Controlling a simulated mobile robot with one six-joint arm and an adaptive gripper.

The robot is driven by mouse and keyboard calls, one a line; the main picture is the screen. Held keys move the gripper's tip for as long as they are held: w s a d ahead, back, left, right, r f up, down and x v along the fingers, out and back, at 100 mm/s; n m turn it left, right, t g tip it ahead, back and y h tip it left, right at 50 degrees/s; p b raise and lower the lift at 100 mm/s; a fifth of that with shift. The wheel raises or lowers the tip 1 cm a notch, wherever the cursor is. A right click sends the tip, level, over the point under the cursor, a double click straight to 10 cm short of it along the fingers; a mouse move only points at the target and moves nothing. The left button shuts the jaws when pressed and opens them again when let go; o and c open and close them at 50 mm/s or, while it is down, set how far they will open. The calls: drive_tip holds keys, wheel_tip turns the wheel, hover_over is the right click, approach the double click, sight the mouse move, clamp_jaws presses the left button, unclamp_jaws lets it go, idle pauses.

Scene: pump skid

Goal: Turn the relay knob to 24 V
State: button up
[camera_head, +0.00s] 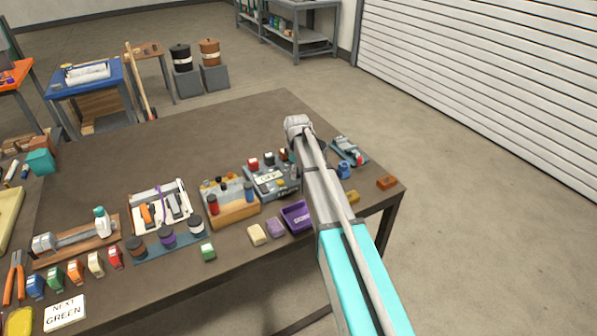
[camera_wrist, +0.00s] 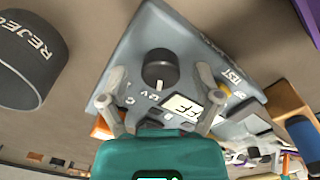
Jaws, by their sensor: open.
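The relay box is a grey panel (camera_wrist: 140,45) in the wrist view, with a round black knob (camera_wrist: 160,66) on its face. A white mark shows at the knob's lower edge, near a label that looks like 12 V. I cannot make out a 24 V label. A white display (camera_wrist: 184,107) beside the knob seems to read OFF, upside down. My gripper (camera_wrist: 158,75) is open, its two fingers on either side of the knob in the picture; no contact is clear.
A dark round REJECT bin (camera_wrist: 25,70) stands close beside the box. A wooden holder (camera_head: 232,212) with several cylinders and a purple bin (camera_head: 297,215) are also near. The table (camera_head: 195,125) is bare toward the back.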

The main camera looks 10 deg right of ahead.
drive_tip(key=shift+c, duration=0.2)
clamp_jaws()
drive_tip(key=shift+m, duration=0.3)
drive_tip(key=m, duration=1.1)
idle(0.3)
drive_tip(key=shift+w+m, duration=0.1)
drive_tip(key=shift+m, duration=0.2)
